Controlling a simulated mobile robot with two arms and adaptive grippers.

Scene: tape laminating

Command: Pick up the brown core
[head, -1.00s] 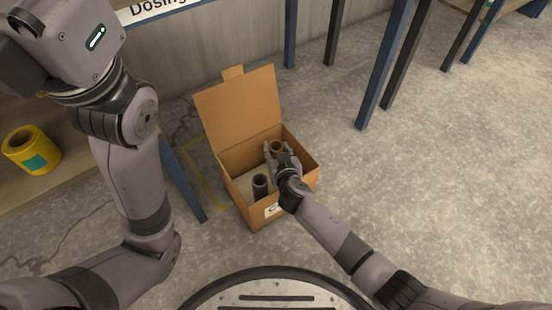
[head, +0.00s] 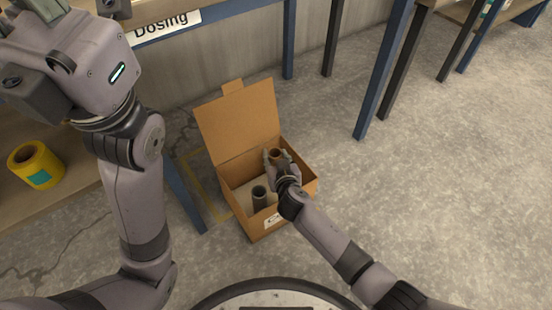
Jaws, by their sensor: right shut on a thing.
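The brown core (head: 277,154) is a short hollow tube, upright or slightly tilted, at the back right inside the open cardboard box (head: 239,213). My right gripper (head: 276,160) reaches into the box from the front right and is shut on the brown core. The gripper hides the core's lower part, so I cannot tell whether it touches the box floor. A dark grey core (head: 259,197) stands upright at the front left inside the box.
The box stands on the concrete floor with its lid (head: 240,122) raised at the back. A yellow roll (head: 36,165) lies on the wooden table (head: 80,184) at left. Blue table legs (head: 378,80) stand behind, at right. The floor at right is clear.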

